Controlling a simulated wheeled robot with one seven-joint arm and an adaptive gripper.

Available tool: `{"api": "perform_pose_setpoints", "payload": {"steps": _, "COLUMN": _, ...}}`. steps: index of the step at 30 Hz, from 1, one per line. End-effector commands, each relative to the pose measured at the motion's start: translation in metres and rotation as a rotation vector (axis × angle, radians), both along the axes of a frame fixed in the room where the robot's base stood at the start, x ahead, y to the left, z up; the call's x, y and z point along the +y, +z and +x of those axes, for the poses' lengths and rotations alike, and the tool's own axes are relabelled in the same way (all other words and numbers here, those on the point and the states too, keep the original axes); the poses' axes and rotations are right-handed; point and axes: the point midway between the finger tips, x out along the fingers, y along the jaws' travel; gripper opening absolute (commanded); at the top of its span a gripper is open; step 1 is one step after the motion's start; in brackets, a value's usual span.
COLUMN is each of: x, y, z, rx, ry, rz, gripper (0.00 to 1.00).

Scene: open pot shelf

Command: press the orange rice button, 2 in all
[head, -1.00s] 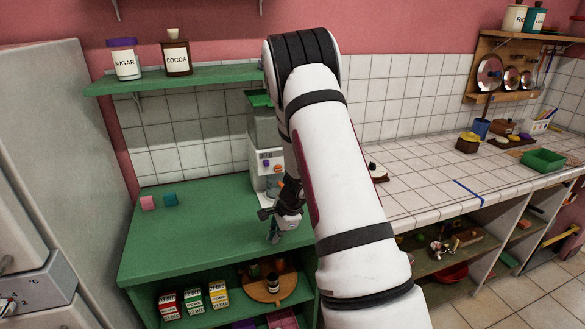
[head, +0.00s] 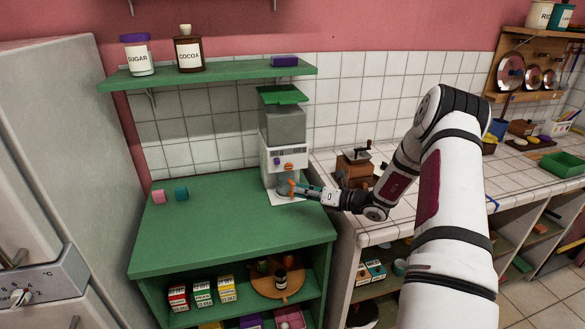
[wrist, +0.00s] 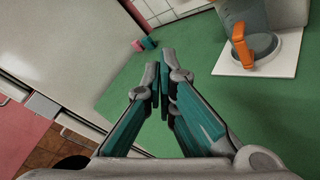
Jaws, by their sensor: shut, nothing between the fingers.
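The dispenser (head: 285,140) is a grey and white machine with a small display, standing on the green counter. On its front, below the display, are a round orange button (head: 289,167) and a purple one (head: 277,161) to its left. A lower orange piece (head: 291,186) sits by the spout; an orange piece also shows in the wrist view (wrist: 240,45), in front of a grey round part. I cannot read a rice label. My gripper (head: 298,190) is shut and empty, low before the dispenser. In the wrist view its fingertips (wrist: 160,72) are apart from the orange piece.
The green counter (head: 220,225) is mostly clear, with pink and teal blocks (head: 169,195) at its left. A wooden grinder (head: 354,168) stands right of the dispenser, behind my arm. A green shelf (head: 215,76) with jars hangs above. A fridge stands left.

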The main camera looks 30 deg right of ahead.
Motion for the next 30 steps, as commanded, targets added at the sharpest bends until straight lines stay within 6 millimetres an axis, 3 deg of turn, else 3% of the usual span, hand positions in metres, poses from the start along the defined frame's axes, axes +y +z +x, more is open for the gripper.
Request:
{"api": "perform_pose_setpoints", "payload": {"steps": 11, "x": -0.001, "y": -0.001, "z": 0.007, "rx": 0.000, "ry": 0.002, "rz": -0.005, "gripper": 0.00}}
{"api": "perform_pose_setpoints", "payload": {"steps": 30, "x": -0.021, "y": -0.003, "z": 0.078, "rx": 0.001, "ry": 0.002, "rz": -0.007, "gripper": 0.00}}
